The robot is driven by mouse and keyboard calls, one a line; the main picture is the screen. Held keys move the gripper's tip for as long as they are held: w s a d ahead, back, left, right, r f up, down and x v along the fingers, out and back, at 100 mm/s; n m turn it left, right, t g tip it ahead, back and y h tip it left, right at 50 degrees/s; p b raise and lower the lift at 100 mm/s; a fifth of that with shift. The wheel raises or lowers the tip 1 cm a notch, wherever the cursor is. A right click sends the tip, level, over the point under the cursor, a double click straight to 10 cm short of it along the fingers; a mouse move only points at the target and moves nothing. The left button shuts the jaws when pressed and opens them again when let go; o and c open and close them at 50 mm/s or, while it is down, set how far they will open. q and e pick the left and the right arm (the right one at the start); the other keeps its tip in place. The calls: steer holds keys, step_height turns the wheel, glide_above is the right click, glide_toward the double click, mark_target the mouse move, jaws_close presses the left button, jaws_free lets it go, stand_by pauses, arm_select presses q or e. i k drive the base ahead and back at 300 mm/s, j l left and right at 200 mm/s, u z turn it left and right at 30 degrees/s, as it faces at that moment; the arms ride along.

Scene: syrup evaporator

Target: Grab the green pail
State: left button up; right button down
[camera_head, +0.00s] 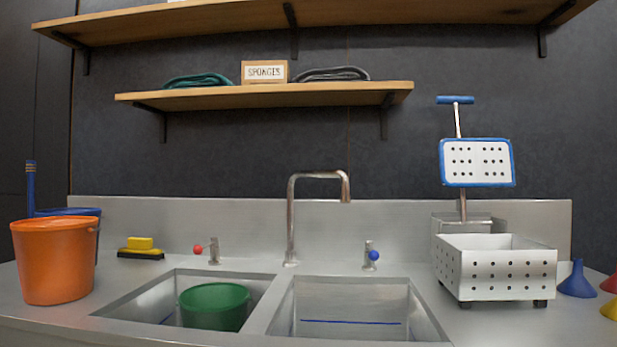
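The green pail (213,308) stands upright in the left basin (150,300) of the double steel sink. Its rim rises close to the level of the counter, and its lower part is partly hidden by the basin's front edge. No handle can be made out on it. Neither of my grippers shows in the head view.
An orange pail (55,262) stands on the counter at the left, with a blue pail (85,212) behind it. A faucet (291,215) rises behind the sink. A white perforated box (495,268) and funnels (577,281) are at the right. The right basin (345,300) looks empty. Shelves hang above.

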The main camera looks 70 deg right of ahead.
mark_target(215, 326)
steer(key=z, duration=2.1)
